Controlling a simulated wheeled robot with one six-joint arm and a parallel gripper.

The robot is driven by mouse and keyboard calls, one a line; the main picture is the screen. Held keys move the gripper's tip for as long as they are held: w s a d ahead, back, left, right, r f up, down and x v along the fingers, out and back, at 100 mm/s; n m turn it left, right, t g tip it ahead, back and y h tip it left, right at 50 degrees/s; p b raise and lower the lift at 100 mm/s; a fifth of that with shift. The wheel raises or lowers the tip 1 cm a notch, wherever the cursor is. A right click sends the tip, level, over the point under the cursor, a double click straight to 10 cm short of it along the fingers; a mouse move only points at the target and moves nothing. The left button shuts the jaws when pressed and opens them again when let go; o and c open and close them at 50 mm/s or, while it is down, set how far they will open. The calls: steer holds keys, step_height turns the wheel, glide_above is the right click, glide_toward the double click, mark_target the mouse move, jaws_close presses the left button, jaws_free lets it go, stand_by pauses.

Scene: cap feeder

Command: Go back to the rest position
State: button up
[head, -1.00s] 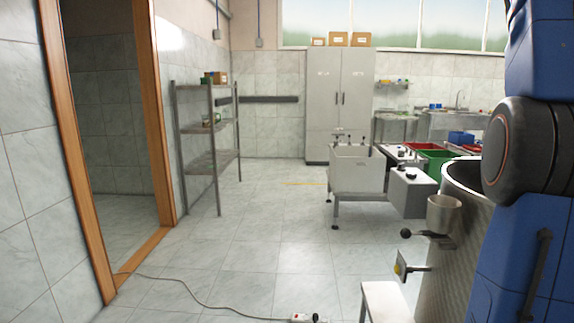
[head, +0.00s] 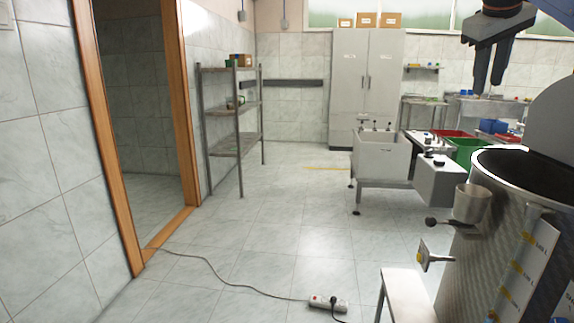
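My gripper (head: 488,84) hangs at the top right of the head view, fingers pointing down. The two dark fingers stand apart with a gap between them, and I see nothing held. It is above and beyond the rim of a large round metal vessel (head: 465,265) at the right. Part of my arm shows at the right edge and hides some of the vessel.
A small metal cup (head: 472,204) and a black-knobbed lever (head: 432,222) are at the vessel's side. A white stool (head: 402,284) stands in front. A power strip (head: 328,302) and its cable lie on the floor. A shelf rack (head: 238,155) is left; the middle floor is clear.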

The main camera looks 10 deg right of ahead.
steer(key=s+a+f+y, duration=0.1)
steer(key=s+a+f, duration=0.5)
steer(key=f, duration=0.9)
steer(key=s+a+f+y, duration=0.2)
steer(key=s+a+f, duration=0.4)
steer(key=f, duration=0.9)
steer(key=s+a+f+y, duration=0.1)
steer(key=s+a+f, duration=0.5)
steer(key=a+f, duration=0.4)
step_height(320, 180, down, 6)
steer(key=shift+a+f+m+y, duration=0.1)
steer(key=shift+a+m+y, duration=0.2)
steer(key=shift+a+y, duration=0.1)
